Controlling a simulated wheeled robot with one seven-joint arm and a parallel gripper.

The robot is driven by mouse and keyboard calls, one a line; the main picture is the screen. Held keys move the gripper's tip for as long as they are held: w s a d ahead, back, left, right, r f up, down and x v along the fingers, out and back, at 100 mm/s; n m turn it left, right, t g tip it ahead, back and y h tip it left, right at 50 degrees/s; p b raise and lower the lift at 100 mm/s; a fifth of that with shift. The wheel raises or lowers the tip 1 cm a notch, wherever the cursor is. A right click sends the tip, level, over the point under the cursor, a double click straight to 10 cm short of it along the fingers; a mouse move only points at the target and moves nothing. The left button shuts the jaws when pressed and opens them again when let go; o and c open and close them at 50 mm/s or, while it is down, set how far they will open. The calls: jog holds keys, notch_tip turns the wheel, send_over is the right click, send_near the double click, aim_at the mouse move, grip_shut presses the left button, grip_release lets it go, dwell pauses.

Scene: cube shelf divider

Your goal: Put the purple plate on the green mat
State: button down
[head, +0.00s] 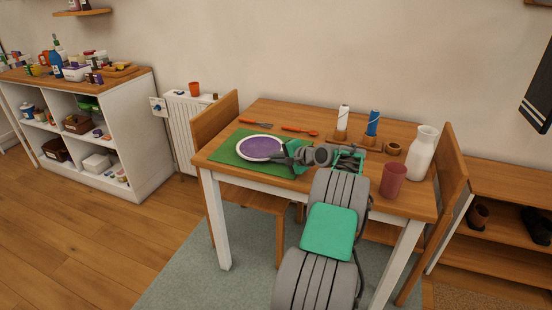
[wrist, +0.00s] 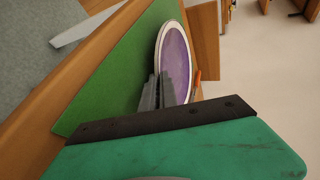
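The purple plate (head: 262,148), with a white rim, is at the green mat (head: 228,148) on the wooden table. It lies within the mat's outline in the head view; I cannot tell whether it rests flat or is held just above. My gripper (head: 289,154) is at the plate's right edge. In the wrist view, my fingers (wrist: 165,90) are close together at the near rim of the plate (wrist: 175,55), with the rim seemingly between them. The green mat (wrist: 110,75) shows to the left there. My fingers hide part of the rim.
Orange cutlery (head: 300,130) lies behind the mat. Chairs flank the table (head: 270,112).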

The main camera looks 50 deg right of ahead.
jog(key=shift+w+d, duration=0.35)
jog(key=shift+d, duration=0.45)
jog(key=c, duration=1.6)
grip_release()
jog(key=shift+o, duration=0.2)
jog(key=shift+f, duration=0.15)
jog(key=shift+s, duration=0.15)
jog(key=v, duration=0.4)
jog(key=p+v, duration=0.1)
jog(key=v, duration=0.2)
jog(key=shift+s+r, duration=0.25)
jog(key=shift+r, duration=0.15)
